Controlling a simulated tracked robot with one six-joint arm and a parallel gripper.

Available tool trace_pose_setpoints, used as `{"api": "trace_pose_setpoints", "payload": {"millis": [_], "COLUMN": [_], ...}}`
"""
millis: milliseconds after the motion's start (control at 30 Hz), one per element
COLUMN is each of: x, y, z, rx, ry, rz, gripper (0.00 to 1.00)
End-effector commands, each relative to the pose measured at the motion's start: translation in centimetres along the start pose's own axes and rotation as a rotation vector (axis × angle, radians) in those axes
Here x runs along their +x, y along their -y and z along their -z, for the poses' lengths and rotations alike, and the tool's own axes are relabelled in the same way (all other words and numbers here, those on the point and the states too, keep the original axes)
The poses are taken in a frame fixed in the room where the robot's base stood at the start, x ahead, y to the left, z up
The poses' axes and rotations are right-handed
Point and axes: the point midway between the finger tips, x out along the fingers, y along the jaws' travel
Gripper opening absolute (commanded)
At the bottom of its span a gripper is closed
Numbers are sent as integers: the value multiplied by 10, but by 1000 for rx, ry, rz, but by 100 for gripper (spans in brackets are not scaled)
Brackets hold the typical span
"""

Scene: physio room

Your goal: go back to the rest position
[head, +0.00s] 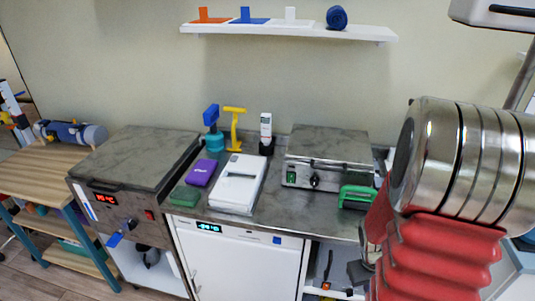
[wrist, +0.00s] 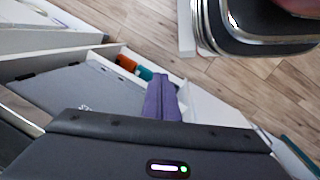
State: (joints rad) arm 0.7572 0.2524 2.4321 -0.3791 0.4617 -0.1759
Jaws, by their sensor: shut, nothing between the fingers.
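My arm, a silver cylinder with red bellows, fills the right side of the head view and covers the right end of the counter. In the wrist view, the dark housing of my gripper (wrist: 165,140) with a small status light spans the bottom. It is shut and empty; the fingertips cannot be made out. It hangs low, above an open white compartment and the wood floor. A silver rounded part of my arm shows at the upper right of that view.
The steel counter (head: 275,180) holds a white device (head: 238,185), purple (head: 201,172) and green (head: 185,196) boxes, a hotplate unit (head: 327,160) and a green handle (head: 355,196). A heater unit (head: 138,160) stands left. A wall shelf (head: 290,31) hangs above. A purple item (wrist: 160,98) lies below my gripper.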

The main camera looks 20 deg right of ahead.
Motion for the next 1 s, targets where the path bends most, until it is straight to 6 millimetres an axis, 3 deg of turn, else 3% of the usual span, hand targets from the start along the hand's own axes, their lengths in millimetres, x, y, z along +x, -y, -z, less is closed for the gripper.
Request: {"api": "trace_pose_setpoints", "payload": {"millis": [433,1000], "x": [-102,-215], "y": [60,151], "z": [6,-10], "rx": [104,62], "ry": [-58,-236], "rz": [18,114], "gripper": [0,0]}}
